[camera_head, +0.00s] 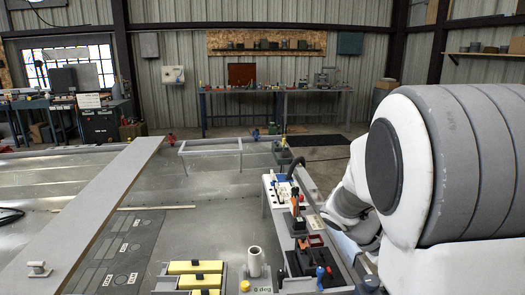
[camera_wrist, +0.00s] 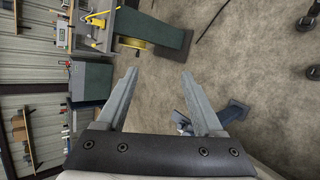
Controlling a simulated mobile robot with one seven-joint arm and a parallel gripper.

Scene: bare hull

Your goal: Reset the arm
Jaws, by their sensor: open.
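My gripper (camera_wrist: 160,97) shows in the wrist view with its two grey fingers spread wide apart. Nothing is between the fingers except the concrete floor beyond them. In the head view my white arm fills the right side, bent, and its lower links hang beside the tool-covered bench. The gripper itself cannot be made out in the head view; it is hidden behind or below the arm.
A narrow bench with tools (camera_head: 290,215) stands close to my arm. Yellow-topped blocks (camera_head: 195,267) and a pale cylinder (camera_head: 255,262) sit at the front. A long grey plank (camera_head: 85,222) crosses the left. A workbench (camera_head: 275,92) stands along the back wall.

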